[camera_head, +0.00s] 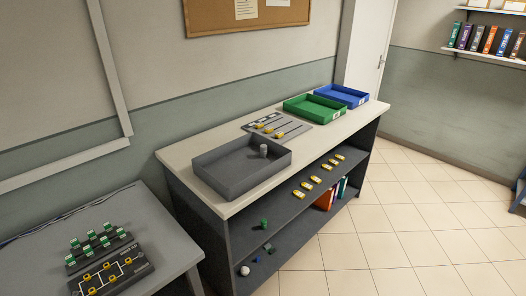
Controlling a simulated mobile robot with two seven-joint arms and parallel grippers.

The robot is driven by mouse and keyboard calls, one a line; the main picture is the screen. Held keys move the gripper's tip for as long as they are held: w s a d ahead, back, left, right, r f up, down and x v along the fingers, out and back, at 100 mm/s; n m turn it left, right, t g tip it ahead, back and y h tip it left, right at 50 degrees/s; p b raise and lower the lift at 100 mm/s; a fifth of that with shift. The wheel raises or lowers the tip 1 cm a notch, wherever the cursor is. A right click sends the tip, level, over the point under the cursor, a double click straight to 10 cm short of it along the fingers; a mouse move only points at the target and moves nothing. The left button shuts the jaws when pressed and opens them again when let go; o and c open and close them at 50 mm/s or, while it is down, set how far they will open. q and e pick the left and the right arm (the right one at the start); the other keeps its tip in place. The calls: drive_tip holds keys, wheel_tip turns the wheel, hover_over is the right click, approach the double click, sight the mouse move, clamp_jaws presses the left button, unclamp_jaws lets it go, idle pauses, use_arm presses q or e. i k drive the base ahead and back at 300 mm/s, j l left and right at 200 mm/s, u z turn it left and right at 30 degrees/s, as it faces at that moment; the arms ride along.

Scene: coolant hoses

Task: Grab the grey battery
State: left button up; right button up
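A small grey cylinder (263,151), which looks like the grey battery, stands upright in the dark grey tray (221,187). It is at the right part of the tray. The tray sits on the near half of the light worktop (185,156) of a dark shelf unit. A small dark grey block (267,247) lies on a lower shelf; I cannot tell what it is. Neither of my grippers is in view.
A green bin (301,113) and a blue bin (342,103) stand farther back on the worktop, with a grey board (284,136) before them. A grey table (157,243) with connector boards (110,279) is at lower left. The tiled floor at right is clear.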

sight(263, 147)
drive_tip(key=i+l+u, duration=0.2)
drive_tip(key=i+l, duration=0.15)
drive_tip(key=l, duration=0.25)
drive_tip(key=i+l+u, duration=0.1)
drive_tip(key=l, duration=0.2)
drive_tip(key=i+l+u, duration=0.1)
drive_tip(key=l, duration=0.25)
drive_tip(key=i+l+u, duration=0.25)
drive_tip(key=l, duration=0.45)
drive_tip(key=i, duration=0.1)
